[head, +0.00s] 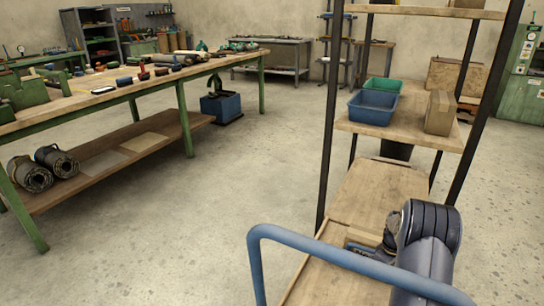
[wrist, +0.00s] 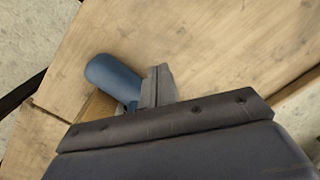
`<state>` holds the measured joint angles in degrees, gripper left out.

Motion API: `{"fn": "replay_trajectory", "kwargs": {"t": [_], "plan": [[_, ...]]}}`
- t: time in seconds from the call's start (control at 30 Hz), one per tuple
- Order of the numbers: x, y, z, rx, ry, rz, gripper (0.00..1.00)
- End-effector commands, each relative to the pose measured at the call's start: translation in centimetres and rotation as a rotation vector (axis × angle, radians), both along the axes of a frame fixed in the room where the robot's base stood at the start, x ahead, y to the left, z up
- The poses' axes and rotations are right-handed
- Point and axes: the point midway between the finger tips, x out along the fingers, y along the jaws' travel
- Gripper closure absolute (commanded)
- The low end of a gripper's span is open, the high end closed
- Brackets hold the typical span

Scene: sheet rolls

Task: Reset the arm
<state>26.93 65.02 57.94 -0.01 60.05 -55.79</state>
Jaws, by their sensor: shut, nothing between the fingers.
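My arm (head: 432,235) stands at the lower right of the head view, folded over a wooden surface (head: 385,190). My gripper (wrist: 157,86) shows in the wrist view with its two grey fingers together and nothing between them. In the head view I cannot clearly make out the fingers. In the wrist view a rounded blue part (wrist: 112,76) lies just left of the fingers, above the wooden surface; I cannot tell whether they touch.
A blue rail (head: 340,257) crosses the foreground. A dark-framed shelf rack (head: 331,115) at the right holds a blue bin (head: 372,107), a green bin (head: 384,85) and a cardboard box (head: 440,112). A green-legged workbench (head: 130,92) carries tools. The concrete floor between is open.

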Motion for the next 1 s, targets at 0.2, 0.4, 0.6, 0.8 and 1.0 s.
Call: {"fn": "replay_trajectory", "kwargs": {"t": [0.2, 0.4, 0.6, 0.8, 1.0], "plan": [[1.2, -0.5, 0.9, -0.027, -0.053, 0.002, 1.0], [1.1, -0.5, -2.1, -0.027, -0.051, 0.001, 1.0], [1.0, -0.5, -3.6, -0.025, -0.049, 0.0, 1.0], [1.0, -0.5, -3.7, -0.025, -0.048, 0.0, 1.0], [0.9, -0.3, -3.9, -0.023, -0.044, -0.002, 1.0]]}}
